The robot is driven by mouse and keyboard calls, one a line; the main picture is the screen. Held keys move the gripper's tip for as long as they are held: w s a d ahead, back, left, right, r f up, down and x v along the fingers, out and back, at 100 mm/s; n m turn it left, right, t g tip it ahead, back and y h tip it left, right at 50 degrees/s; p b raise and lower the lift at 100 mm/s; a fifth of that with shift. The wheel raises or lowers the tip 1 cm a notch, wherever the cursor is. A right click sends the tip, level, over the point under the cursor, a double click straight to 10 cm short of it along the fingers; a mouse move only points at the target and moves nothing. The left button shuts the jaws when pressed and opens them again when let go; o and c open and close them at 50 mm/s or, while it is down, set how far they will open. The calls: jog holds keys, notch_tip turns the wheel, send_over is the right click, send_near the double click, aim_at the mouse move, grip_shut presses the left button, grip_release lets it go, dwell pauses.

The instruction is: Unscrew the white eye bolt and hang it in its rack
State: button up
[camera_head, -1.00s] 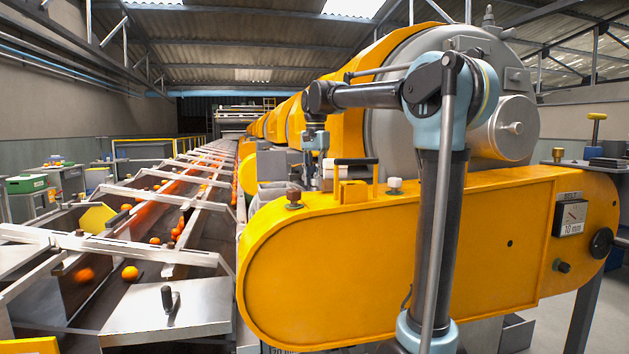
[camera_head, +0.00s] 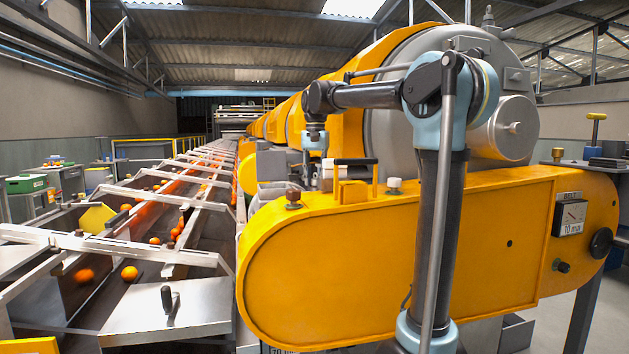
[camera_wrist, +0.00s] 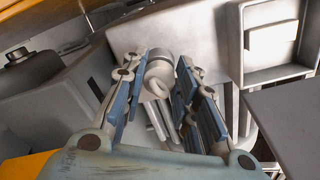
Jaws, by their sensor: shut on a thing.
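My gripper (camera_wrist: 165,98) shows in the wrist view with its two blue-padded fingers on either side of a small pale, rounded piece. This piece, which looks like the white eye bolt (camera_wrist: 159,76), sits between the fingers in front of a grey metal surface. I cannot tell whether its thread is still engaged. In the head view my wrist hangs down behind the yellow cover (camera_head: 400,262), and the fingers and bolt are too small and hidden to make out. I cannot identify the rack for certain.
A yellow bracket with a black-ended handle (camera_head: 356,161) stands on the cover near my wrist. A brown knob (camera_head: 293,196) and a white knob (camera_head: 394,185) are also on top. A pale open box (camera_wrist: 270,72) lies right of my fingers. A conveyor with oranges runs at left.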

jog(key=o, duration=0.6)
jog(key=shift+m, duration=0.9)
jog(key=shift+m, duration=0.8)
jog(key=shift+a+m, duration=0.1)
jog(key=shift+m, duration=0.8)
